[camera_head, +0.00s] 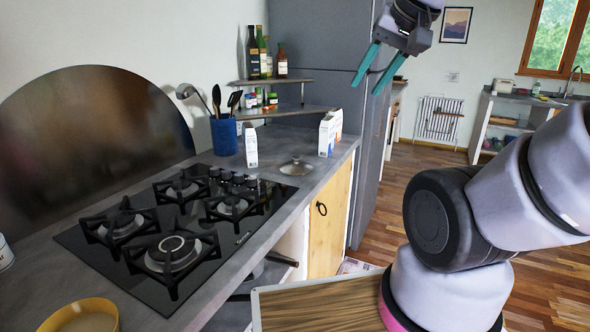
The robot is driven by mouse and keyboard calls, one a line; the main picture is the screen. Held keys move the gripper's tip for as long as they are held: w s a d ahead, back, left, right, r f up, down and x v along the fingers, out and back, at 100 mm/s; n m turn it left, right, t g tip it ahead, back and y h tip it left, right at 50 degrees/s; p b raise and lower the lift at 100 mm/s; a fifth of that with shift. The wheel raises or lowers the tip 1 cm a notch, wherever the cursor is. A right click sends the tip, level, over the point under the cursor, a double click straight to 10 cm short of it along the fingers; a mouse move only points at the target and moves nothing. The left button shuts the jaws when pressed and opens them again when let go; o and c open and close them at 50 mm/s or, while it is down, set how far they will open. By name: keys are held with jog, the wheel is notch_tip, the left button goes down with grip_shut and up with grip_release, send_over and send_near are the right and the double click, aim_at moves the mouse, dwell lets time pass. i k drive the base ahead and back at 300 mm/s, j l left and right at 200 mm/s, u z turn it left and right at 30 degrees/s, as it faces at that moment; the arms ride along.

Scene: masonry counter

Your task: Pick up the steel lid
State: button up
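The steel lid (297,168) is a small, shiny round disc with a knob on top. It lies flat on the grey counter (283,190), right of the stove and near the counter's front edge. My gripper (377,82) is high at the top of the view, right of the lid and well above the counter. Its two teal fingers point down and are spread apart, with nothing between them.
A white carton (330,133) stands just behind and right of the lid; a second carton (251,146) stands left of it. A blue utensil pot (223,135) and corner shelf (285,110) are behind. The black gas stove (180,228) is left.

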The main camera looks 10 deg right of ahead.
aim_at(296, 167)
jog(key=i+l+u, duration=0.2)
jog(key=l, duration=0.25)
jog(key=i+l+u, duration=0.15)
jog(key=l, duration=0.35)
jog(key=l+u, duration=0.2)
jog(key=l, duration=0.25)
